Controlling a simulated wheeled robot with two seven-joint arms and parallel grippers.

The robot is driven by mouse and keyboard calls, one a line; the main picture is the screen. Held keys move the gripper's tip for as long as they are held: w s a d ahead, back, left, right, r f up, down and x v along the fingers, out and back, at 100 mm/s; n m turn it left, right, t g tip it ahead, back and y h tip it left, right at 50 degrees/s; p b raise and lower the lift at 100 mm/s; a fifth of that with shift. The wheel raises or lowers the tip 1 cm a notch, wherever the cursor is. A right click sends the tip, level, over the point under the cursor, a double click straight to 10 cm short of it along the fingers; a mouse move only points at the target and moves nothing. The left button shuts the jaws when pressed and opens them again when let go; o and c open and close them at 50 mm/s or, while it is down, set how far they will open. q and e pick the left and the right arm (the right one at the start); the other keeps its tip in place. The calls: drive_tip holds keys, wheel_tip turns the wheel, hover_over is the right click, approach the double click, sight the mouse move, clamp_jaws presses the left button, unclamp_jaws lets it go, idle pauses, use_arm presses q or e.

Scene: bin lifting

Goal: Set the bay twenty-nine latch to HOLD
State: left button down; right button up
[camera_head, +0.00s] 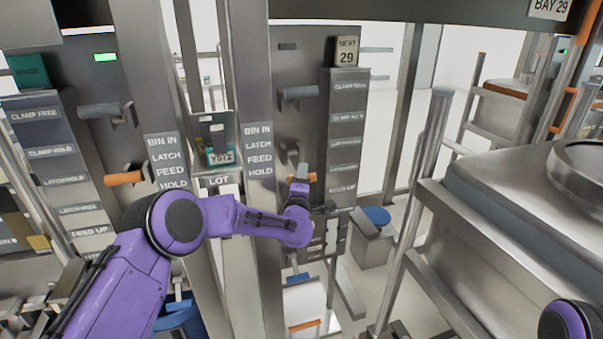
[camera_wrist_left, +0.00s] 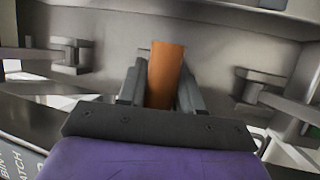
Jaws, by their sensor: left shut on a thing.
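The bay twenty-nine panel (camera_head: 305,65) stands at the centre of the head view, under a cream "NEXT 29" tag (camera_head: 346,52). Its orange latch handle (camera_head: 313,177) shows only as a small piece beside my left gripper (camera_head: 302,178), which covers the rest. In the left wrist view the orange handle (camera_wrist_left: 166,70) stands between the two fingers of my left gripper (camera_wrist_left: 160,88), shut on it. The latch's exact setting is hidden by the gripper. My right gripper is not in view; only a purple part of my arm shows at bottom right.
A grey lever (camera_head: 298,93) sits above on the same panel. The neighbouring panel at left has another grey lever (camera_head: 100,110) and an orange handle (camera_head: 125,178). A post labelled BIN IN, LATCH, FEED, HOLD (camera_head: 258,150) stands close by my forearm. A large metal bin (camera_head: 490,200) fills the right.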

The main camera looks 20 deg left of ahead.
use_arm(q)
wheel_tip(320, 180, up, 4)
drive_tip(key=g+p, duration=0.1)
drive_tip(key=n+g+p, duration=0.1)
drive_tip(key=p, duration=0.1)
drive_tip(key=shift+s+d+f, duration=0.1)
drive_tip(key=shift+s+f, duration=0.05)
drive_tip(key=shift+f, duration=0.1)
drive_tip(key=shift+r+n+g+h+p, duration=0.3)
drive_tip(key=shift+r+g+h+p, duration=0.15)
drive_tip(key=shift+g, duration=0.25)
drive_tip(key=shift+w+a+r+y+b, duration=0.1)
drive_tip(key=shift+w+r+y+b, duration=0.05)
drive_tip(key=shift+r, duration=0.35)
drive_tip(key=shift+w+a+r+y+b, duration=0.1)
drive_tip(key=shift+r+b, duration=0.05)
drive_tip(key=shift+r, duration=0.3)
drive_tip(key=shift+w+a+r, duration=0.1)
drive_tip(key=shift+r, duration=0.65)
drive_tip(key=c, duration=0.9)
unclamp_jaws()
drive_tip(key=shift+o, duration=0.3)
drive_tip(key=shift+w, duration=0.1)
drive_tip(key=shift+f, duration=0.25)
